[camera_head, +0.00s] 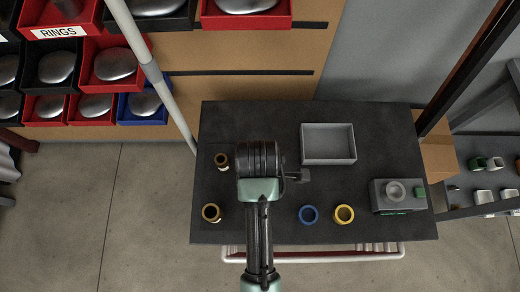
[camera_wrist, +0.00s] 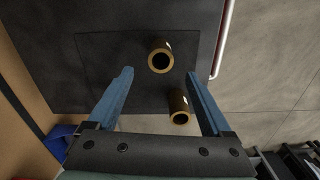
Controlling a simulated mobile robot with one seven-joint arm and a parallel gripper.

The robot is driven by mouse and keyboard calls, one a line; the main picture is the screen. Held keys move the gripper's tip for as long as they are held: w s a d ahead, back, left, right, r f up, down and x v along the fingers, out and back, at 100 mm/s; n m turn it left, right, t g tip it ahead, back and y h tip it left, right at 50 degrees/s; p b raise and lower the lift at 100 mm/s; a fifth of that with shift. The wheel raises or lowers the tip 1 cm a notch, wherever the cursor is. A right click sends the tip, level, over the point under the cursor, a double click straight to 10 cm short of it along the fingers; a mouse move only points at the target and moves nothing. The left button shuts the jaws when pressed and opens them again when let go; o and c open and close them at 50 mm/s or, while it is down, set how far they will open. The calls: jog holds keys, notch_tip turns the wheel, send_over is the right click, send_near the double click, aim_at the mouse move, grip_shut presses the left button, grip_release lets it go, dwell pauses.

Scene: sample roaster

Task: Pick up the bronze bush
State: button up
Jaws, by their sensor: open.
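Two bronze bushes stand on the dark tabletop. In the head view, one bush (camera_head: 221,161) is just left of my wrist and the other bush (camera_head: 211,212) is nearer the table's front left corner. In the wrist view, one bush (camera_wrist: 160,57) shows ahead, between the lines of the fingertips, and the other bush (camera_wrist: 180,106) shows closer, near the right finger. My gripper (camera_wrist: 160,73) is open and empty, with its two blue fingers apart. Its height above the bushes is hard to judge. The fingers are hidden in the head view.
A pale pole (camera_head: 150,70) rises by the table's left edge. Bins stand at back left.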

jog(key=f, duration=0.8)
jog(key=shift+s+d+f, duration=0.1)
jog(key=shift+d+f, duration=0.1)
jog(key=shift+f, duration=0.1)
grip_shut()
jog(key=shift+r, duration=0.1)
